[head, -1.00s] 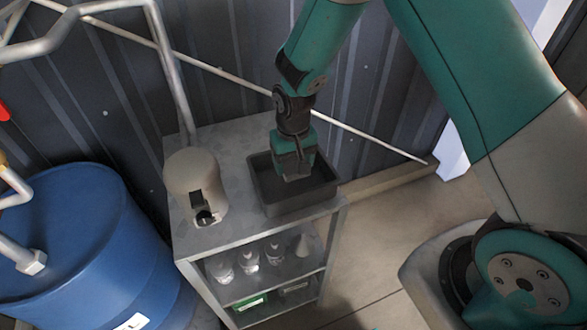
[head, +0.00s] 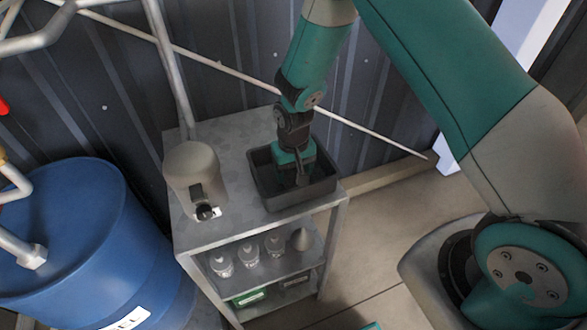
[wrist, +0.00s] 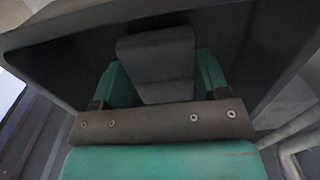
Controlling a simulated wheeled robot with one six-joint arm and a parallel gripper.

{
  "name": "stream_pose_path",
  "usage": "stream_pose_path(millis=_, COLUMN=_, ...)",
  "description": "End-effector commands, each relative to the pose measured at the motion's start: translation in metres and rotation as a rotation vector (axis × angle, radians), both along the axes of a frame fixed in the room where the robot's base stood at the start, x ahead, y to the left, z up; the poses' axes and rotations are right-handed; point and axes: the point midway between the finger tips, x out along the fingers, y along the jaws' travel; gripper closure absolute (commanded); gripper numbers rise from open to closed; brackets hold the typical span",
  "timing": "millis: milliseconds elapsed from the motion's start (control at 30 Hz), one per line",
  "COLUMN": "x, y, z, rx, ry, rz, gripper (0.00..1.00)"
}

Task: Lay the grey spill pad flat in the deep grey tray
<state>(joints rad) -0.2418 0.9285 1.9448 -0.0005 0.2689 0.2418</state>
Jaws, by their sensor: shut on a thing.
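The deep grey tray (head: 297,198) sits on the top of a metal shelf unit, toward its right side. My gripper (head: 294,182) points down inside the tray, below the level of its rim. In the wrist view my gripper (wrist: 160,88) is shut on the grey spill pad (wrist: 155,55), which shows as a grey block between the two teal fingers. The dark tray walls (wrist: 50,45) surround it there. The pad's underside is hidden, so I cannot tell whether it touches the tray floor. In the head view the gripper mostly hides the pad.
A beige canister (head: 193,172) with a black tap stands left of the tray on the shelf top (head: 232,140). Small bottles (head: 248,256) stand on the shelf below. A blue drum (head: 70,235) is at the left. Pipes and a corrugated wall are behind.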

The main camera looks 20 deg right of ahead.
Motion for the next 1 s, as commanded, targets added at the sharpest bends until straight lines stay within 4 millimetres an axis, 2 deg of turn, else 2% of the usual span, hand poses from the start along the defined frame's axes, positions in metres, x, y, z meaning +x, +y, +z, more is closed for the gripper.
stream_pose_path(millis=67, x=0.000, y=0.000, z=0.000, rx=0.000, ry=-0.001, rz=0.000, gripper=0.51)
stream_pose_path(millis=100, x=0.000, y=0.000, z=0.000, rx=0.000, ry=0.000, rz=0.000, gripper=0.25)
stream_pose_path(millis=200, x=0.000, y=0.000, z=0.000, rx=0.000, ry=0.000, rz=0.000, gripper=0.06)
stream_pose_path(millis=467, x=0.000, y=0.000, z=0.001, rx=0.000, ry=-0.001, rz=0.000, gripper=0.06)
stream_pose_path(millis=667, x=0.001, y=0.000, z=0.019, rx=0.001, ry=-0.004, rz=0.000, gripper=0.06)
stream_pose_path(millis=767, x=0.001, y=0.000, z=0.035, rx=0.001, ry=-0.006, rz=0.000, gripper=0.06)
stream_pose_path(millis=1000, x=0.001, y=0.000, z=0.089, rx=0.002, ry=-0.007, rz=0.000, gripper=0.06)
